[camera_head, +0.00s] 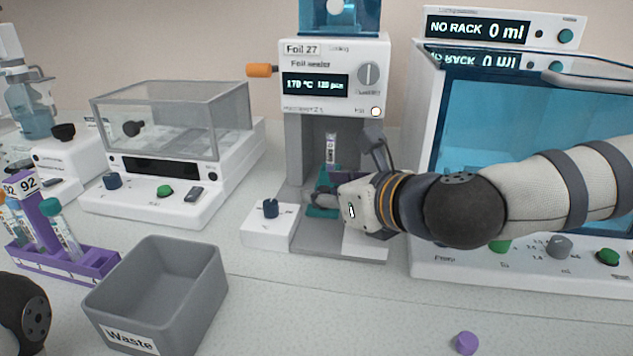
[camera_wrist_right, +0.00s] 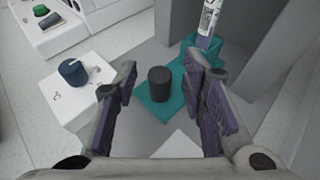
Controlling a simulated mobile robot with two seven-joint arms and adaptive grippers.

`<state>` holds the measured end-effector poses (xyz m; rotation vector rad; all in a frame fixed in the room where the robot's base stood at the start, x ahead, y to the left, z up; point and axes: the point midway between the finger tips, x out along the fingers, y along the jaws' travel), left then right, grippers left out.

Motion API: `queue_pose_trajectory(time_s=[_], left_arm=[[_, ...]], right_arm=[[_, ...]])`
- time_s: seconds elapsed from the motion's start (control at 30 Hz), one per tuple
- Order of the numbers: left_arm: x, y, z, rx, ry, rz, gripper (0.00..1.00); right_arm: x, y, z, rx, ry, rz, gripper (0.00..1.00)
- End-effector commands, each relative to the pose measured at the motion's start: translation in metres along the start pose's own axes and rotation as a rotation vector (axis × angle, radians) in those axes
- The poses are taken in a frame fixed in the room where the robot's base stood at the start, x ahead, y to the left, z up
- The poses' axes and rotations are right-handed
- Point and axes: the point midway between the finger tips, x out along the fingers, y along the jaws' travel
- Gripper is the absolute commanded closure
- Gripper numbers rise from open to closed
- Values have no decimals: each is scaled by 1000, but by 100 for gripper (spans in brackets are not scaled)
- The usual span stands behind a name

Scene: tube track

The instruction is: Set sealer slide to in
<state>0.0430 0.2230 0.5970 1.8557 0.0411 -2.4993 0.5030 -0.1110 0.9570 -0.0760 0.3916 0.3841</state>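The foil sealer (camera_head: 330,65) stands at the back centre with a lit display. Its teal slide (camera_head: 320,211) lies at the base between the grey side walls, partly hidden by my right gripper. In the right wrist view the slide (camera_wrist_right: 150,107) carries an upright black knob (camera_wrist_right: 160,84). A labelled tube (camera_head: 332,147) stands in a teal holder at the slide's back. My right gripper (camera_wrist_right: 163,92) is open, with one finger on each side of the knob and gaps visible on both sides. My left gripper is out of view.
A white box with a dark blue dial (camera_head: 270,208) sits left of the slide. A grey waste bin (camera_head: 160,290) and purple tube rack (camera_head: 65,262) are at front left. A blue-windowed machine (camera_head: 530,120) stands right. A purple cap (camera_head: 466,343) lies on the front counter.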

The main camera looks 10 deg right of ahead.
Motion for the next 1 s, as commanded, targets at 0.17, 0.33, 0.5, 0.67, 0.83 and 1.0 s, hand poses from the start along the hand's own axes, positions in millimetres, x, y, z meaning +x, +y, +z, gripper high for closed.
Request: queue_pose_trajectory(time_s=[0.17,0.33,0.5,0.67,0.83,1.0], left_arm=[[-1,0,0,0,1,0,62],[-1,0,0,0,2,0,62],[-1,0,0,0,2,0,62],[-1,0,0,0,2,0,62],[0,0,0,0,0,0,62],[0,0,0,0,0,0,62]], right_arm=[[-1,0,2,-2,-3,0,62],[-1,0,2,-2,-3,0,89],[-1,0,2,-1,-3,0,100],[3,-3,3,0,-2,0,100],[18,-18,8,1,0,0,100],[28,-29,12,2,1,2,100]])
